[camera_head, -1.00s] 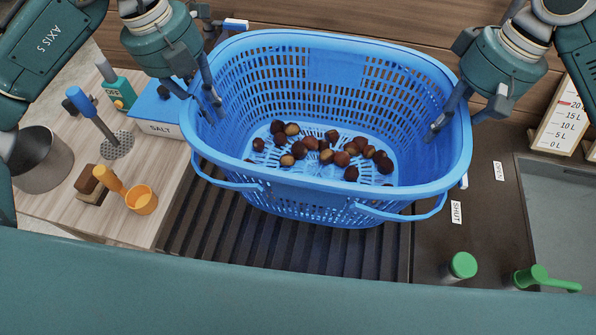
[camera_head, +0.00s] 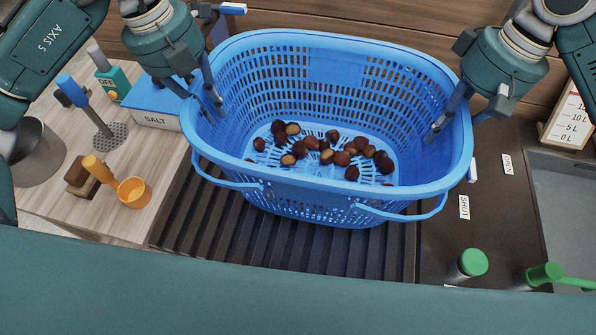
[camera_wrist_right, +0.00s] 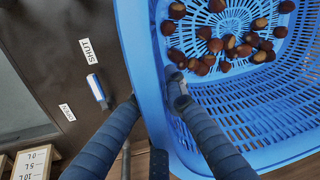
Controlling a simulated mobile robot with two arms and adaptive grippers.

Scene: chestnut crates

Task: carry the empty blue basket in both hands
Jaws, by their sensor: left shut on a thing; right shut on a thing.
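The blue basket (camera_head: 305,187) fills the middle of the head view, upright above a dark ribbed surface. It is not empty: several brown chestnuts (camera_head: 325,150) lie on its floor. My left gripper (camera_head: 214,100) is shut on the basket's left wall, and my right gripper (camera_head: 440,126) is shut on its right wall. The right wrist view shows the right gripper's fingers (camera_wrist_right: 155,98) on either side of the basket's rim (camera_wrist_right: 135,45), with chestnuts (camera_wrist_right: 225,42) inside. The gap between the basket's bottom and the surface cannot be judged.
On the left stand a blue-lidded SALT box (camera_head: 156,120), an orange cup (camera_head: 134,193) and a grey metal pot (camera_head: 42,160). On the right are SHUT (camera_head: 464,207) and OPEN labels, green-topped fittings (camera_head: 473,262), a sink (camera_head: 575,195) and a litre gauge (camera_head: 571,120).

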